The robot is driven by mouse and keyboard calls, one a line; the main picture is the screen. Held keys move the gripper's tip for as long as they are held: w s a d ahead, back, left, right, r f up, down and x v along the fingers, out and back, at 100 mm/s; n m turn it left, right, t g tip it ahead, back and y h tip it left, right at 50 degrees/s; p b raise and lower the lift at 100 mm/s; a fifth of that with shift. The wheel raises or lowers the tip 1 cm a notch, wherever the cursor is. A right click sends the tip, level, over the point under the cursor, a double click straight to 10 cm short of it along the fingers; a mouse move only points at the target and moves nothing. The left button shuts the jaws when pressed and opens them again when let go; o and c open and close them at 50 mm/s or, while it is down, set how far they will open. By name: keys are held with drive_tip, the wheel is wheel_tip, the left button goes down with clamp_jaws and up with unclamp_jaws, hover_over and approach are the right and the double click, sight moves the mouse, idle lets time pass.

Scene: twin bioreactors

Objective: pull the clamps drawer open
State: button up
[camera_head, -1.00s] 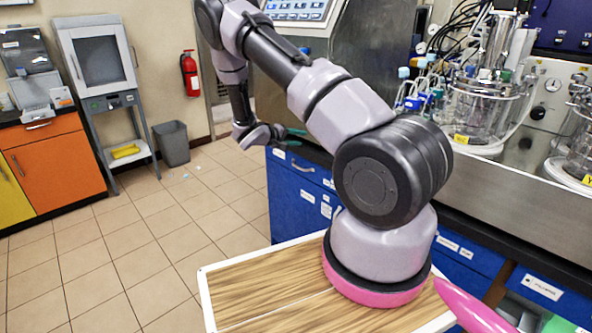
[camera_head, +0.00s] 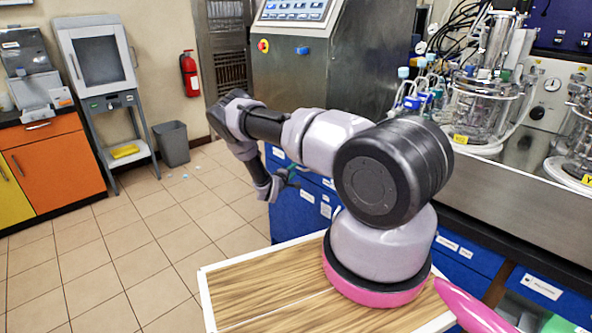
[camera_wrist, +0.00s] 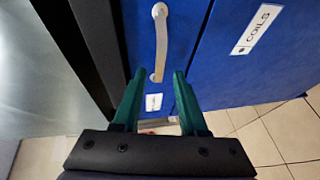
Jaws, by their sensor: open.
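A blue drawer front with a metal bar handle (camera_wrist: 161,42) fills the middle of the wrist view. A small white label (camera_wrist: 153,102) on that front is too small to read, so I cannot tell from it whether this is the clamps drawer. The front looks closed. My gripper (camera_wrist: 160,74) is open, its two green fingers spread on either side of the lower end of the handle, with nothing held. I cannot tell how far the fingertips are from the front. In the head view my gripper (camera_head: 291,176) is beside the blue drawer unit (camera_head: 284,212), and my arm partly hides the unit.
A neighbouring blue front carries a "COILS" label (camera_wrist: 257,28). A steel cabinet with a screen (camera_head: 310,75) stands behind my arm. Glass bioreactors (camera_head: 480,105) stand on the counter at right.

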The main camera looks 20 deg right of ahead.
drive_tip(key=shift+x, duration=1.8)
clamp_jaws()
